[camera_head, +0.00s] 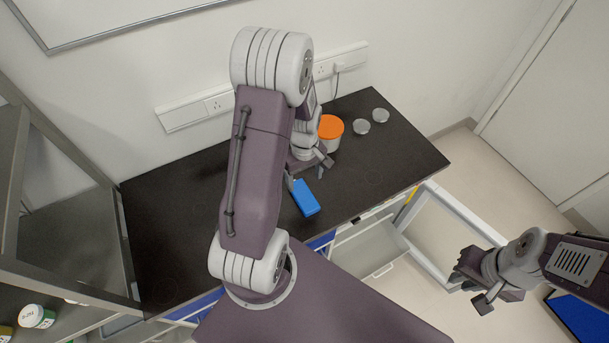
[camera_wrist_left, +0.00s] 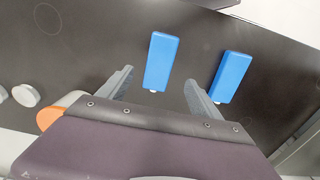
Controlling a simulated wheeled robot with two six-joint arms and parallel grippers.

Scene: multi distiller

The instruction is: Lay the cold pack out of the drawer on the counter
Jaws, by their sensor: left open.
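A blue cold pack (camera_head: 305,198) lies on the dark counter (camera_head: 385,160) near its front edge. In the left wrist view, this pack (camera_wrist_left: 161,62) lies just ahead of the gap between my left fingers, apart from them. A second blue pack (camera_wrist_left: 230,76) lies to its right, beyond the right finger; in the head view my left arm hides it. My left gripper (camera_head: 308,172) is open and empty above the counter; its spread fingers show in the left wrist view (camera_wrist_left: 160,88). An open drawer (camera_head: 370,248) below the counter's front looks empty. My right gripper (camera_head: 470,284) is open and empty over the floor.
An orange-lidded jar (camera_head: 331,130) stands close to my left gripper. Two small round discs (camera_head: 370,120) lie at the counter's back right. A shelf rack (camera_head: 70,215) stands at the left. A white open frame (camera_head: 445,225) juts out right of the drawer. The counter's right end is clear.

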